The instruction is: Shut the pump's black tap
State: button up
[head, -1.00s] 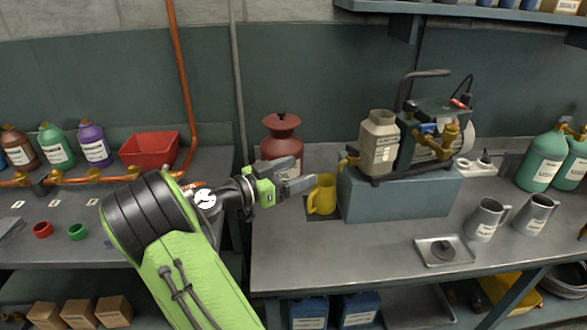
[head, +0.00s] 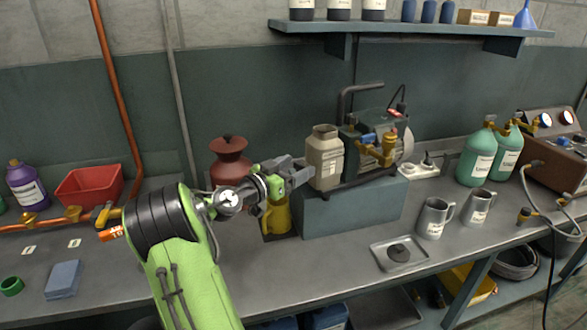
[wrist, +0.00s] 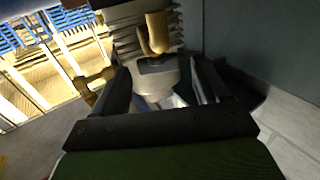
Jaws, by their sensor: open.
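The pump (head: 372,128) stands on a blue-grey block (head: 350,208) on the bench, with a black handle, brass fittings (head: 388,150) and a blue lever on its right side. A beige bottle (head: 325,160) stands in front of its left end. I cannot make out a black tap; my gripper covers the area left of the bottle. My gripper (head: 303,172) is open, its fingers pointing right, close to the bottle's left side. In the wrist view, the open fingers (wrist: 163,92) have a grey part, ribbed metal and a brass piece (wrist: 154,34) beyond them; another brass fitting (wrist: 93,84) is at left.
A yellow jug (head: 277,216) and a dark red oil can (head: 229,160) stand close to my gripper. Two metal jugs (head: 433,219) and a small tray (head: 399,254) are to the right. A shelf (head: 410,30) hangs above.

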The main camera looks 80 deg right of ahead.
jog(key=shift+c, duration=0.4)
jog(key=c, duration=1)
jog(key=shift+w+d+m+g+y, duration=0.1)
jog(key=shift+w+m+g+y, duration=0.15)
jog(key=shift+m+g+y, duration=0.8)
jog(key=shift+d+r+m+g+y+p, duration=0.15)
jog(key=shift+m+g+y+p, duration=0.25)
jog(key=shift+g+p, duration=0.35)
jog(key=shift+o, duration=0.2)
jog(key=shift+m+g+y, duration=0.25)
jog(key=shift+g, duration=0.05)
jog(key=o, duration=1)
jog(key=shift+o, duration=0.2)
